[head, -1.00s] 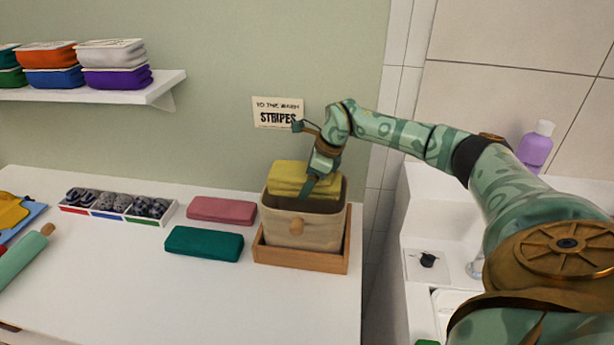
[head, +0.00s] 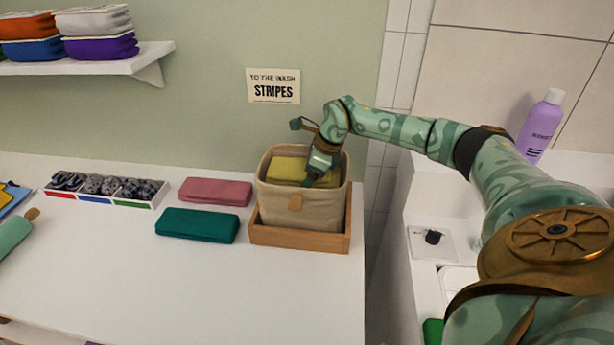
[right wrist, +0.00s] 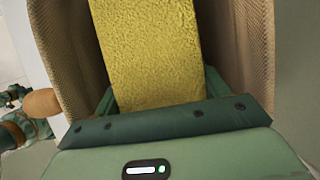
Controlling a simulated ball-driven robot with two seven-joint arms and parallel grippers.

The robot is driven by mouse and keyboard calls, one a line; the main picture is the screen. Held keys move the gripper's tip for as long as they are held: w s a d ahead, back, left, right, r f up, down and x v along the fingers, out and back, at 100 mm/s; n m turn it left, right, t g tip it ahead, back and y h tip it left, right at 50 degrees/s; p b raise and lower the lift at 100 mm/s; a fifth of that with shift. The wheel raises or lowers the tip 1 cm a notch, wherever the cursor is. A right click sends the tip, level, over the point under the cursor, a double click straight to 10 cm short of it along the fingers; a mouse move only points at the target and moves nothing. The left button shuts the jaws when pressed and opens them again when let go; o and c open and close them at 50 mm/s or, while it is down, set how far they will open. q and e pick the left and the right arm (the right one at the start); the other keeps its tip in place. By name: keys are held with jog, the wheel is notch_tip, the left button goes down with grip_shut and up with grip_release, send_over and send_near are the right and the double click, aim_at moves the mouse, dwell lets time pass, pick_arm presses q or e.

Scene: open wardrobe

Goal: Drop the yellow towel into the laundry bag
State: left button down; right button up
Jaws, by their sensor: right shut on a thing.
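The yellow folded towel (head: 290,168) is down inside the beige laundry bag (head: 300,208), its top a little below the rim. My right gripper (head: 312,178) reaches into the bag's mouth and is shut on the towel. In the right wrist view the towel (right wrist: 150,55) fills the space between the fingers, with the bag's woven walls (right wrist: 62,60) on both sides. The towel's underside and the bag's bottom are hidden. The bag stands upright in a wooden tray (head: 300,238).
A pink folded towel (head: 215,192) and a teal one (head: 197,225) lie left of the bag. A divided sock box (head: 107,189) is farther left. A sign (head: 273,87) hangs behind. A purple bottle (head: 540,125) stands at right. The front counter (head: 200,300) is clear.

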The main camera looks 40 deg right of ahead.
jog(key=shift+f, duration=0.55)
dwell(0.4)
jog(key=o, duration=0.8)
jog(key=shift+c, duration=0.3)
notch_tip(320, 180, up, 9)
jog(key=p, duration=0.7)
jog(key=shift+r, duration=0.1)
